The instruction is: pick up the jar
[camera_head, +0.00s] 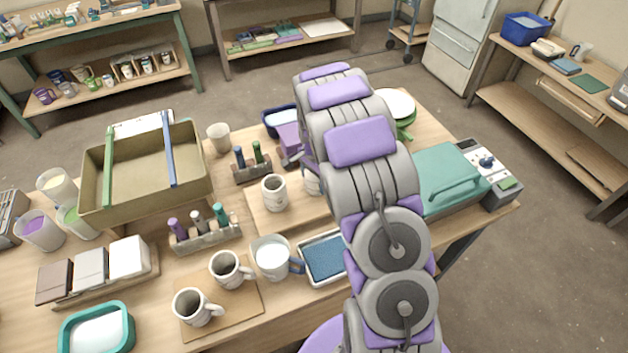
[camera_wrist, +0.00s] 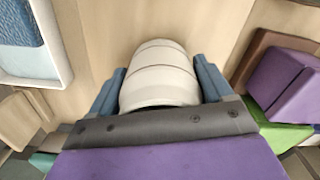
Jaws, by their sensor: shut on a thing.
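The jar (camera_wrist: 158,75) is cream-white and rounded, with thin dark bands around it. In the wrist view it sits between the two blue-grey fingers of my gripper (camera_wrist: 159,66), which is shut on it. Its near end is hidden behind the dark palm edge. In the head view, a small part of a pale vessel that looks like the jar (camera_head: 312,183) shows just left of my arm, above the wooden board (camera_head: 260,215). My arm hides the rest. I cannot tell whether the jar touches the surface.
A white tray with a blue pad (camera_head: 323,257) lies in front. A white cup (camera_head: 273,192) and a tool rack (camera_head: 251,168) stand left. A purple block (camera_wrist: 285,85) is at the wrist view's right. A teal-lidded machine (camera_head: 450,180) stands right. Mugs (camera_head: 197,307) crowd the front left.

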